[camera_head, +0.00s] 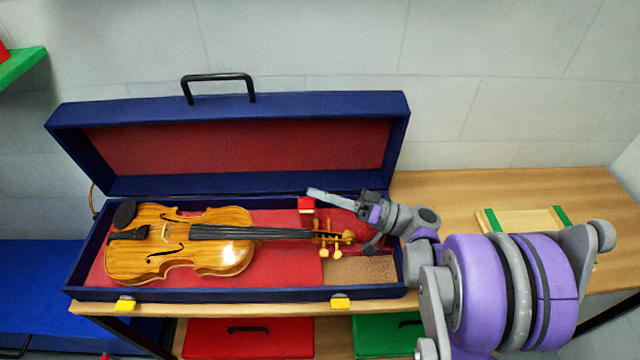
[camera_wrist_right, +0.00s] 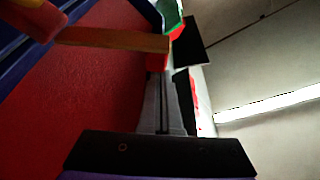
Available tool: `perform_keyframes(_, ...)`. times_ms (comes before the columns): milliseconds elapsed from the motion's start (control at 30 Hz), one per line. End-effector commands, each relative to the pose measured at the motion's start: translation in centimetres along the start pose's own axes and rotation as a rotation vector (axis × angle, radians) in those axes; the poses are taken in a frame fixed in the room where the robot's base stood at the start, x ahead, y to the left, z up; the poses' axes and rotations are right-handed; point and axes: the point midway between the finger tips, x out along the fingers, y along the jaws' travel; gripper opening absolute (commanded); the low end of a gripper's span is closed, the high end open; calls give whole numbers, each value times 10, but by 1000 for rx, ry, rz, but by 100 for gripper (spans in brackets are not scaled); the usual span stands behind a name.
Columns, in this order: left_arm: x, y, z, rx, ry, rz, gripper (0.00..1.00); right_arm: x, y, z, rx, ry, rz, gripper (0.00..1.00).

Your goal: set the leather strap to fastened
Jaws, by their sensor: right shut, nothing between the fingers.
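A brown strip that looks like the leather strap (camera_wrist_right: 115,39) crosses the upper left of the right wrist view, its right end meeting a small red piece. In the head view I cannot make out the strap clearly; a small red piece (camera_head: 306,204) stands beside the violin's neck. The violin (camera_head: 180,243) lies in the open blue case (camera_head: 230,294). My right gripper (camera_head: 316,193) is shut and empty above the scroll end, its tips close to the red piece. Its fingers also show in the wrist view (camera_wrist_right: 165,90). Whether they touch the strap is unclear. My left gripper is out of view.
The case lid (camera_head: 240,146) stands open at the back, with a black handle (camera_head: 218,77) on top. Two yellow latches (camera_head: 125,304) sit on the front edge. A wooden frame with green ends (camera_head: 520,219) lies on the bench at right. Red and green boxes sit below.

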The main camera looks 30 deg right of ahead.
Motion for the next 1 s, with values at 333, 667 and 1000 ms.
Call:
perform_keyframes(333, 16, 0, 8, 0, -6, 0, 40, -10, -4, 29, -108, 0, -37, 0)
perform_keyframes(667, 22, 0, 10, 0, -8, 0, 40, -14, -5, 40, -106, -1, -37, 0)
perform_keyframes(1000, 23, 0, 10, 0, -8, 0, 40, -15, -6, 42, -106, -1, -37, 0)
